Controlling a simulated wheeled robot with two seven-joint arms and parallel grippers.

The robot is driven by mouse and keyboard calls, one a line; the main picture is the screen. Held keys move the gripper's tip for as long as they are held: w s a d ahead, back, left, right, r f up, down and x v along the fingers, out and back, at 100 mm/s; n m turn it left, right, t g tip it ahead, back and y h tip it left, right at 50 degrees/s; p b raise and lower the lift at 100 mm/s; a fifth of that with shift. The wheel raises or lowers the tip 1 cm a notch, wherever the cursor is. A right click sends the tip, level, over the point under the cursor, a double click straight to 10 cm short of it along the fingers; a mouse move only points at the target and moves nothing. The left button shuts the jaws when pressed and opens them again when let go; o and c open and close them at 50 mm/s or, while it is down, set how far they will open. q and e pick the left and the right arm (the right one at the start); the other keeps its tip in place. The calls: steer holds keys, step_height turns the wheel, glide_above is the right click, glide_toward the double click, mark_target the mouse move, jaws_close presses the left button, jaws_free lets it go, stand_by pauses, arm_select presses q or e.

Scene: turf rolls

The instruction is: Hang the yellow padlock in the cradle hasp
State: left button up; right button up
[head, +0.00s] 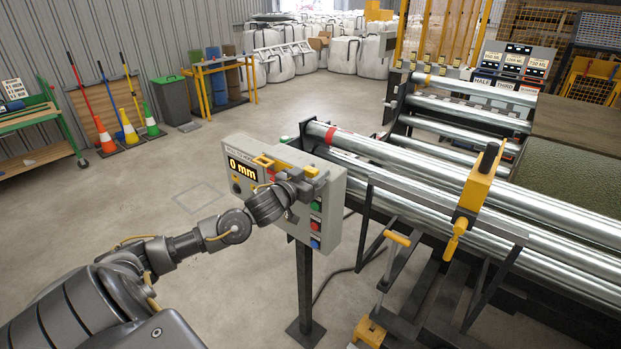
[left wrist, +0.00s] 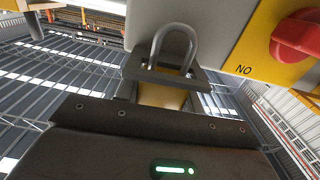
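The yellow padlock (left wrist: 160,96) is at my left gripper, its silver shackle (left wrist: 176,42) standing out past the dark fingertips in the left wrist view. My left gripper (left wrist: 165,74) appears shut on its yellow body. In the head view my left gripper (head: 301,180) is at the front of the grey control box (head: 331,190), near its upper right. A red knob (left wrist: 298,36) on a yellow plate lies to the right of the shackle in the wrist view. I cannot make out the cradle hasp clearly; the gripper covers part of the box. My right gripper is not in view.
The box has a display (head: 242,168) reading 0 mm, coloured buttons on its side and a post (head: 305,285) under it. Long metal rollers (head: 430,172) and a yellow-handled clamp (head: 479,190) stand to the right. The floor left of the box is clear.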

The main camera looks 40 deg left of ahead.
arm_select(q)
steer(key=c, duration=0.4)
step_height(320, 180, up, 10)
steer(key=s+d+f+m+h, duration=0.2)
steer(key=s+d+f+h, duration=0.15)
steer(key=d+f, duration=0.85)
steer(key=s+d+y, duration=0.1)
steer(key=s+d, duration=0.2)
steer(key=d, duration=0.1)
steer(key=s+d+n+y, duration=0.1)
steer(key=s+d, duration=0.2)
steer(key=s+d+f+y, duration=0.1)
steer(key=s+d, duration=0.3)
steer(key=shift+d+n+b, duration=0.3)
steer(key=shift+n, duration=0.1)
